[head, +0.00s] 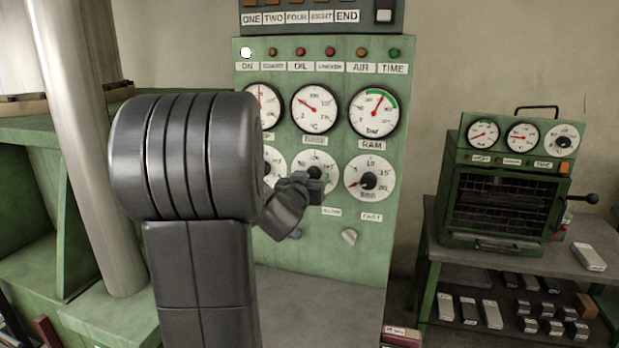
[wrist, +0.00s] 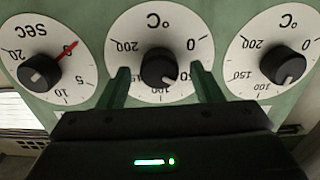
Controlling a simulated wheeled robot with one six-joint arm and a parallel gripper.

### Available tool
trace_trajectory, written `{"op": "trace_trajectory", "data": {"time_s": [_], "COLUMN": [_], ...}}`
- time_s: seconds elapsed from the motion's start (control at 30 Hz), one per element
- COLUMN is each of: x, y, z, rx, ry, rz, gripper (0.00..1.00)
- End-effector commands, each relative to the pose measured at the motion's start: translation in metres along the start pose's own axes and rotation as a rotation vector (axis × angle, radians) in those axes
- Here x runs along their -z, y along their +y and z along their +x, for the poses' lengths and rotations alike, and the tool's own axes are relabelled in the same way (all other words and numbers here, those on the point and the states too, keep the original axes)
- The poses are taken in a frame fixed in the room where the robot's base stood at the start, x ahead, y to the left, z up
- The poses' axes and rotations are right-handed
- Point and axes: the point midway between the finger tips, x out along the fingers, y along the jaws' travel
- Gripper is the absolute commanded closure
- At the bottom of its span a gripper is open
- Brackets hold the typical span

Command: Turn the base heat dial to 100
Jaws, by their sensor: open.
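The middle heat dial (head: 320,158) is a white scale with a dark knob, below the middle °C gauge on the green panel. In the wrist view the picture is upside down and the dial (wrist: 158,30) reads 0 to 200 °C. Its black knob (wrist: 157,66) has a white mark towards the lower right of the picture; the exact reading is unclear. My gripper (wrist: 162,78) is open, with one finger on each side of this knob, apart from it. In the head view my gripper (head: 312,183) covers part of the dial.
A similar °C dial (wrist: 285,35) and a SEC dial (wrist: 40,50) flank it closely. A pale lower knob (head: 349,237) is on the panel. A small oven (head: 505,190) stands on a bench at right. My arm hides the panel's left part.

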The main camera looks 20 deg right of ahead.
Motion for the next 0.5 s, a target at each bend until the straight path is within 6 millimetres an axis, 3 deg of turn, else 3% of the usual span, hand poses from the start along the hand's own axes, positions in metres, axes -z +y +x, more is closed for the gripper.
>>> {"op": "trace_trajectory", "data": {"time_s": [0.37,0.5], "x": [0.0002,0.0002], "y": [-0.0001,0.0000], "z": [0.0056,0.0054], "rx": [0.000,0.000], "ry": [0.001,0.001], "rz": [0.000,0.000], "gripper": [0.41,0.66]}}
